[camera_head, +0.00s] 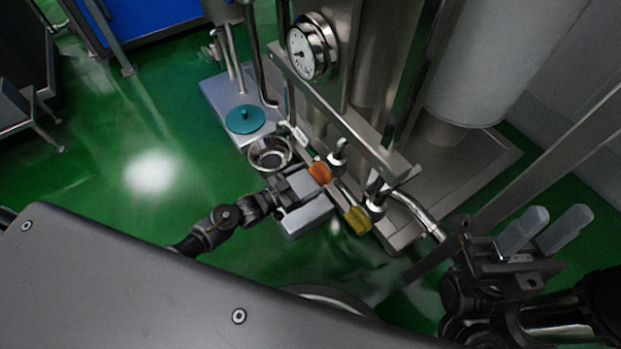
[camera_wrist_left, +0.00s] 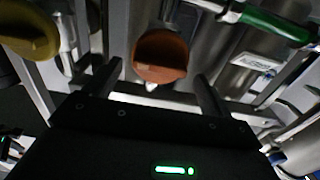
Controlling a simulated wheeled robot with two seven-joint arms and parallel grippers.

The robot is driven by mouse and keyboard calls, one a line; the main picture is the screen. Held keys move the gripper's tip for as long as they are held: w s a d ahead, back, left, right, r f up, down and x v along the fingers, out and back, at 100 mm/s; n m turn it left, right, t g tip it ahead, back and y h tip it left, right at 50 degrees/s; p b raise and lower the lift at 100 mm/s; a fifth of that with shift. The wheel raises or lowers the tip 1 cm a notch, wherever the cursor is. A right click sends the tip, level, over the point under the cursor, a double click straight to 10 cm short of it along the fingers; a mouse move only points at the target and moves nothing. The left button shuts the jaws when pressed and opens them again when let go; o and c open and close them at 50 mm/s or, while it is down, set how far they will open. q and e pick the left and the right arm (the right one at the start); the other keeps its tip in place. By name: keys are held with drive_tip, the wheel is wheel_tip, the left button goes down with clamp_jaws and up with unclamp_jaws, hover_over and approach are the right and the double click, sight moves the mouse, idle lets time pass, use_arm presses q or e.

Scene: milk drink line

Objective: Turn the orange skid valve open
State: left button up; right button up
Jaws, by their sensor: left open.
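The orange skid valve (camera_head: 320,173) is a rounded orange handle on the steel pipework in the middle of the head view. In the left wrist view the orange valve (camera_wrist_left: 161,56) sits ahead of my left gripper (camera_wrist_left: 160,85), between its two fingers. My left gripper (camera_head: 311,190) is open in the head view, with its fingers beside the orange handle. Whether a finger touches the handle I cannot tell. My right gripper (camera_head: 546,232) is open and empty at the right, its fingers pointing up, away from the valves.
A yellow valve (camera_head: 356,220) is close to the orange one; it also shows in the left wrist view (camera_wrist_left: 30,32). A green handle (camera_wrist_left: 275,25) is at upper right there. A pressure gauge (camera_head: 312,46), steel frame and tanks stand behind.

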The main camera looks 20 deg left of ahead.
use_arm(q)
drive_tip(key=shift+x, duration=0.9)
drive_tip(key=shift+s, duration=0.1)
drive_tip(key=shift+c, duration=0.3)
drive_tip(key=c, duration=0.7)
drive_tip(key=shift+a, duration=0.15)
drive_tip(key=shift+c, duration=0.4)
